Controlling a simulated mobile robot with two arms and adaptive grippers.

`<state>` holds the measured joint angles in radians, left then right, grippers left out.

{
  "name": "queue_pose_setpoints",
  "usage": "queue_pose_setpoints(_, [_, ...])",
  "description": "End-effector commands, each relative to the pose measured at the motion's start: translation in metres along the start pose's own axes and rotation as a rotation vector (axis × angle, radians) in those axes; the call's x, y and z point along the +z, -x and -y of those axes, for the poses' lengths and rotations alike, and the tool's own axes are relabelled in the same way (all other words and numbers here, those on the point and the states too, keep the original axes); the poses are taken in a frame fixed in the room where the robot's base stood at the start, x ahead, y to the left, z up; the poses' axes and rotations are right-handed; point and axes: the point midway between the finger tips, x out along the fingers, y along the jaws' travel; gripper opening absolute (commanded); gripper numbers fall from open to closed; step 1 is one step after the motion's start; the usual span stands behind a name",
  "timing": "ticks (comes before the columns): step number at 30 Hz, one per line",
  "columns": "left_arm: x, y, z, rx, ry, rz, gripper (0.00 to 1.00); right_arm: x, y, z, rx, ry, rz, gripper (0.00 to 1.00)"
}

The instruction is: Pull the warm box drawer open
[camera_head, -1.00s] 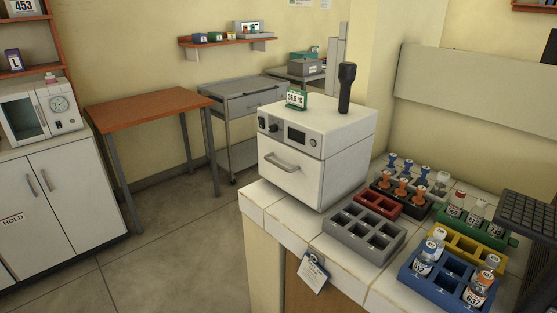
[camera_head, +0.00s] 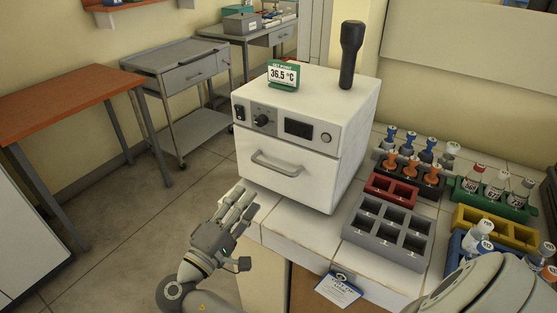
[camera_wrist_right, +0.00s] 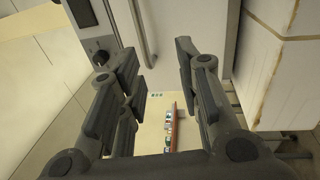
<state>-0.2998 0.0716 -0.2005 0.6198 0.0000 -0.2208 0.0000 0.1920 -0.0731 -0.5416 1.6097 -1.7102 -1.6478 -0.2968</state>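The warm box (camera_head: 305,125) is a white cabinet on the tiled counter. Its drawer front (camera_head: 285,187) sits flush with the body, shut, with a grey bar handle (camera_head: 275,165) across it. My right gripper (camera_head: 238,206) is in front of and below the handle in the head view, apart from it. In the right wrist view my right gripper (camera_wrist_right: 143,55) is open and empty, its fingers spread. The handle (camera_wrist_right: 139,30) shows there beyond the gap between the fingertips. My left gripper is not in view.
A grey rack (camera_head: 388,233) and a red rack (camera_head: 391,189) stand right of the warm box, with bottle racks beyond. A tag (camera_head: 338,290) hangs from the counter edge. A black-handled tool (camera_head: 350,55) stands on top of the box. Floor is free at left.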

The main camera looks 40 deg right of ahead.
Motion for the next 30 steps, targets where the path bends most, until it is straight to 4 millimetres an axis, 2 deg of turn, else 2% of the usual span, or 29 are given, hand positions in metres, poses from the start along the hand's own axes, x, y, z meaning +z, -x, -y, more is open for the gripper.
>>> queue_pose_setpoints(1, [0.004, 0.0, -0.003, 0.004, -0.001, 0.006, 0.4, 0.004, 0.001, -0.011, 0.016, -0.021, 0.022, 0.32])
queue_pose_setpoints(3, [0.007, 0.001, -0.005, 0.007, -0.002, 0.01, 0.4, 0.008, -0.001, -0.018, 0.028, -0.033, 0.04, 0.32])
queue_pose_setpoints(7, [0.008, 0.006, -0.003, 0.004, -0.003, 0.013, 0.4, 0.011, -0.015, -0.022, 0.036, -0.036, 0.049, 0.32])
queue_pose_setpoints(15, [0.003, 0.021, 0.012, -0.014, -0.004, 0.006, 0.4, 0.013, -0.066, -0.025, 0.036, -0.034, 0.046, 0.32])
queue_pose_setpoints(21, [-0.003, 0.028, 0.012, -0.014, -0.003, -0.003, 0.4, 0.013, -0.095, -0.024, 0.034, -0.035, 0.045, 0.32])
queue_pose_setpoints(30, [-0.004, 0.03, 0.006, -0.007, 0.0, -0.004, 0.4, 0.013, -0.107, -0.022, 0.031, -0.035, 0.044, 0.32])
